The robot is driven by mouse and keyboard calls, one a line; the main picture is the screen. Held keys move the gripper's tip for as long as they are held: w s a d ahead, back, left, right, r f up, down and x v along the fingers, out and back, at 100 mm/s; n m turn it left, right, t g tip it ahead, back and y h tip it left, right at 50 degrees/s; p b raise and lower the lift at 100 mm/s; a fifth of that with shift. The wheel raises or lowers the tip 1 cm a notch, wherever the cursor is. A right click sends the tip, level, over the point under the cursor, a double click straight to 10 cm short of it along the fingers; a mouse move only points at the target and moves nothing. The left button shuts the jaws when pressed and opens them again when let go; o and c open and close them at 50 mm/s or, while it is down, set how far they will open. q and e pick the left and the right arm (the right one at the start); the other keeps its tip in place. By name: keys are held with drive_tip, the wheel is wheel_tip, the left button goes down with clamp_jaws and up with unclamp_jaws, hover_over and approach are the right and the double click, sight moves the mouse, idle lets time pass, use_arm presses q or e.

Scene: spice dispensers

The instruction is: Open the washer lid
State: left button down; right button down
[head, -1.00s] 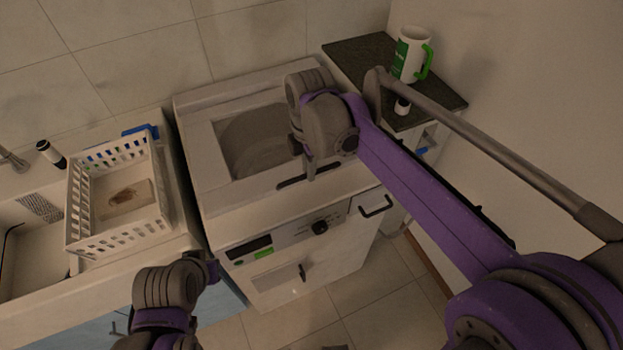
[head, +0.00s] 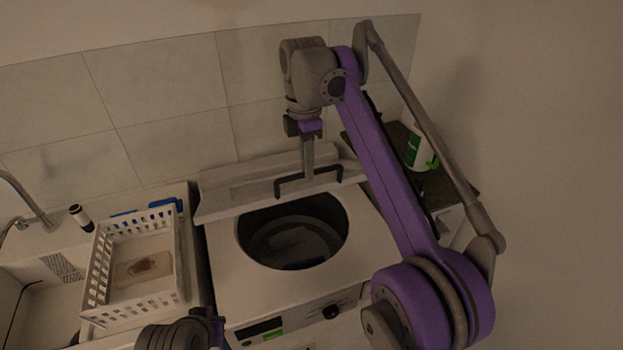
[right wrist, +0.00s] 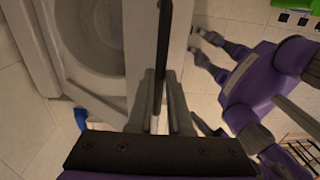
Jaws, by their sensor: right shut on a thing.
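The white washer (head: 225,265) stands in the middle of the head view. Its lid (head: 232,203) is raised and tilted up at the back, near the tiled wall. The round drum opening (head: 293,238) is uncovered. The dark bar handle (head: 290,186) is on the lid's front edge, which is now lifted. My right gripper (head: 308,172) is shut on the handle, and the right wrist view also shows its fingers (right wrist: 160,105) around the dark bar (right wrist: 164,45). My left gripper (head: 217,325) is low at the bottom edge, left of the washer front; its fingers are too unclear to judge.
A white basket (head: 140,305) stands on the counter left of the washer, near the tap (head: 30,205). A dark-topped cabinet (head: 455,190) with a green and white mug (head: 417,150) stands to the right. The tiled wall (head: 170,90) rises close behind the lid.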

drive_tip(key=shift+w+a+r, duration=0.2)
drive_tip(key=shift+w+a, duration=0.05)
drive_tip(key=shift+w, duration=0.3)
drive_tip(key=c, duration=1)
unclamp_jaws()
drive_tip(key=shift+w, duration=0.15)
drive_tip(key=shift+c, duration=0.2)
drive_tip(key=shift+o, duration=1)
drive_tip(key=shift+w+a+f, duration=0.1)
drive_tip(key=shift+w, duration=0.15)
drive_tip(key=shift+s, duration=0.2)
drive_tip(key=shift+s+r, duration=0.1)
drive_tip(key=shift+r, duration=0.1)
